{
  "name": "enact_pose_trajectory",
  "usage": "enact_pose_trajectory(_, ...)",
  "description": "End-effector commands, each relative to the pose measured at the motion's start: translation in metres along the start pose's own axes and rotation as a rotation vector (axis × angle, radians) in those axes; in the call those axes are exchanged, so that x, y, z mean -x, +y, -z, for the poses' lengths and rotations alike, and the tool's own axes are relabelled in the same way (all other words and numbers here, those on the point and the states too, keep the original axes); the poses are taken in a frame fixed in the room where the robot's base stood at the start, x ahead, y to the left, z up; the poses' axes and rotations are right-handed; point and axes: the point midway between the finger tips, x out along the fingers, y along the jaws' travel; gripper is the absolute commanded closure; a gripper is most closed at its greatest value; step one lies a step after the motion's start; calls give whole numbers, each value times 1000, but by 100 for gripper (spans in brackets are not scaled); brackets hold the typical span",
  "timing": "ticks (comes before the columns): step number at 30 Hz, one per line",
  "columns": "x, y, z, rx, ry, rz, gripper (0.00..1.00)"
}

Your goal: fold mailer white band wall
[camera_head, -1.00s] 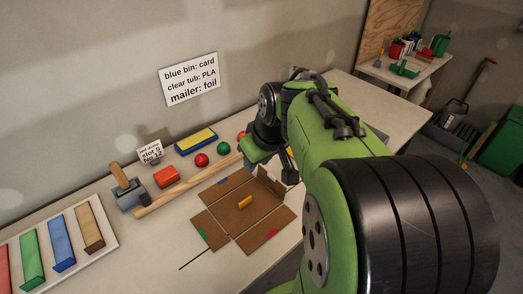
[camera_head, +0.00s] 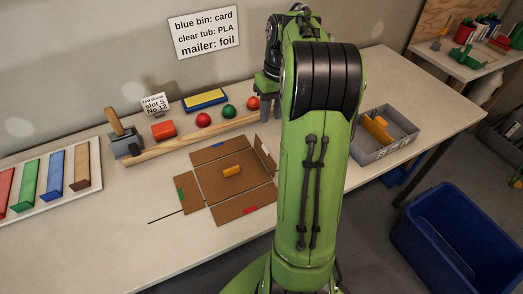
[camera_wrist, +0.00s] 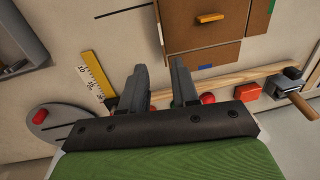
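The brown cardboard mailer (camera_head: 210,185) lies opened out on the bench with an orange piece (camera_head: 232,170) at its middle. Its flaps carry blue, green and red bands and look flat. The white band wall (camera_head: 264,152), on the right side, looks raised and partly hidden by my arm. In the wrist view the white band (camera_wrist: 160,34) shows on the mailer's left edge. My gripper (camera_wrist: 160,72) is open and empty, its two fingers apart, near that edge. In the head view my gripper (camera_head: 265,108) is behind the mailer, partly hidden; I cannot tell its height.
A wooden rail (camera_head: 190,139) with coloured balls and a clamp (camera_head: 124,142) lies behind the mailer. A grey bin (camera_head: 382,138) stands to the right. A blue bin (camera_head: 445,245) is beside the bench. A ruler (camera_wrist: 94,75) shows in the wrist view. Bench front left is clear.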

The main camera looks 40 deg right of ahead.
Motion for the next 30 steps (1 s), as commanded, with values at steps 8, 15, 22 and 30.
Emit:
enact_pose_trajectory(8,-38,4,0,-9,-15,5,70)
enact_pose_trajectory(15,-100,4,0,-8,-13,5,70)
enact_pose_trajectory(22,-147,3,-1,-9,-12,4,70)
enact_pose_trajectory(30,-160,3,0,-8,-9,3,70)
